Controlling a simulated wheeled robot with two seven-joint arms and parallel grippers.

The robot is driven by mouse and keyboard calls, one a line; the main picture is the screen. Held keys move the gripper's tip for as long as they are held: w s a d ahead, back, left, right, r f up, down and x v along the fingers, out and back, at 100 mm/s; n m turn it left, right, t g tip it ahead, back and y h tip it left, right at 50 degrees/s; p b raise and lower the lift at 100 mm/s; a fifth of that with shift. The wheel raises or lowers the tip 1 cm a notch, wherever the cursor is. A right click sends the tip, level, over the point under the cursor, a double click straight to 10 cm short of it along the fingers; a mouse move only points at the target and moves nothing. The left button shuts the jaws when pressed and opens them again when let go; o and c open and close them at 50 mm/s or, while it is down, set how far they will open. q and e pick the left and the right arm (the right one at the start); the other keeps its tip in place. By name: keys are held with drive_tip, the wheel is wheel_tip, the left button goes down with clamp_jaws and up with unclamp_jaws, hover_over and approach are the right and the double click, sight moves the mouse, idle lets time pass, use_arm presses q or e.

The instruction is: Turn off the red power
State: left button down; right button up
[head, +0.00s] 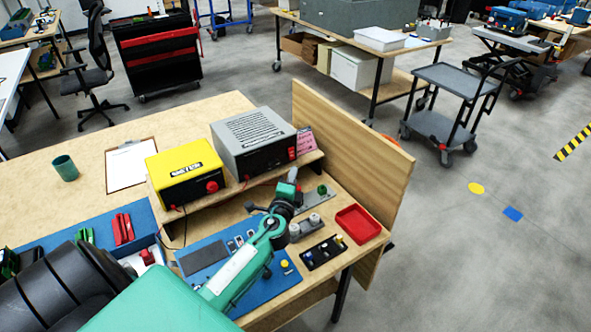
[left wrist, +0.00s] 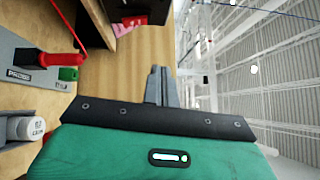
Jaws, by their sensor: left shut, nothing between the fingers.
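A yellow meter box (head: 184,172) with a red knob (head: 212,187) stands on the raised wooden shelf. A grey vented box (head: 253,143) with a red knob (head: 292,153) stands to its right. My left gripper (head: 293,175) is in front of the grey box, over the shelf's front edge; its fingers are together and empty in the left wrist view (left wrist: 160,86). In the left wrist view a grey panel (left wrist: 22,62) carries a red plug-like part (left wrist: 50,59) and a green one (left wrist: 69,74), apart from the fingers. My right gripper is out of view.
A red tray (head: 358,224) and a black tray (head: 323,252) with small parts lie at the right of the bench. A tall wooden board (head: 345,150) closes off its right side. A clipboard (head: 130,166) and green cup (head: 65,168) lie at the left.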

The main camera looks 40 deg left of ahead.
use_arm(q)
drive_tip(key=shift+s+d+r, duration=0.1)
drive_tip(key=shift+s+d, duration=0.1)
drive_tip(key=shift+s, duration=0.35)
drive_tip(key=shift+s+d+r, duration=0.1)
drive_tip(key=shift+s+d, duration=0.05)
drive_tip(key=shift+s, duration=0.35)
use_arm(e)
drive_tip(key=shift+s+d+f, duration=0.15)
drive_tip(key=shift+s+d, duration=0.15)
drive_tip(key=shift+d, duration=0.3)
use_arm(q)
drive_tip(key=shift+f, duration=0.1)
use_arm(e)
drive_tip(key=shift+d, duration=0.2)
